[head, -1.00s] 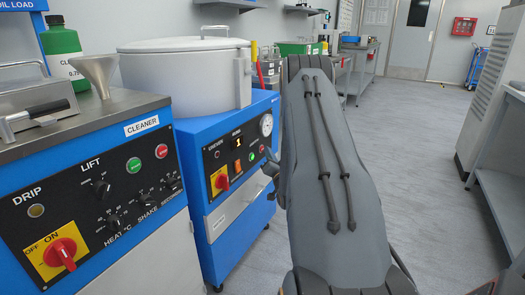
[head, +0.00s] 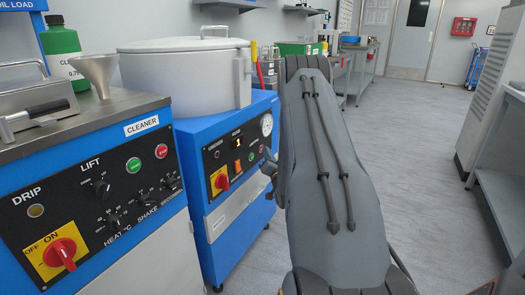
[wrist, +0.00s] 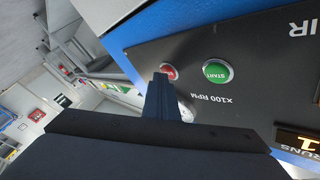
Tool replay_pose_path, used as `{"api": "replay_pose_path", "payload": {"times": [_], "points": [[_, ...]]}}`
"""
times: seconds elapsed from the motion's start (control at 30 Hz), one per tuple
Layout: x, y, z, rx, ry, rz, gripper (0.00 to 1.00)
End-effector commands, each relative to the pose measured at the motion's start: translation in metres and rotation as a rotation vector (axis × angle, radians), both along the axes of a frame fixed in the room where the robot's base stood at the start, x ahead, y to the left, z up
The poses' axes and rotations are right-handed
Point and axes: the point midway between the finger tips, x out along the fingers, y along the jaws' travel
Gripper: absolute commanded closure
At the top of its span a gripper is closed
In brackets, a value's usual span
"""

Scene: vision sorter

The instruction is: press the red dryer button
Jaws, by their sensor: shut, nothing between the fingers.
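The dryer (head: 238,192) is the blue machine with the round metal drum, and its black control panel faces my arm. Its red button (wrist: 168,70) shows in the wrist view beside the green START button (wrist: 217,71); it is also a tiny red spot in the head view (head: 262,148). My gripper (wrist: 160,76) is shut and empty. Its fingertips overlap the lower left edge of the red button in the wrist view; I cannot tell whether they touch it. In the head view my gripper is a small dark shape close to the panel, mostly hidden by my arm.
The cleaner (head: 100,190) stands left of the dryer, with its own red button (head: 161,151) and a red-yellow switch (head: 60,252). The dryer also has a red-yellow switch (head: 220,180) and a gauge (head: 267,125). The floor to the right is open.

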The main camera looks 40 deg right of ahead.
Motion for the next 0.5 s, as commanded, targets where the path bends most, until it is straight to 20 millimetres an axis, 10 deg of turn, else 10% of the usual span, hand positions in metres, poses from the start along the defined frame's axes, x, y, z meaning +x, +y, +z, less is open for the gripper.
{"api": "replay_pose_path", "payload": {"times": [0.5], "points": [[-0.016, -0.006, 0.000, 0.000, 0.001, -0.001, 1.00]]}}
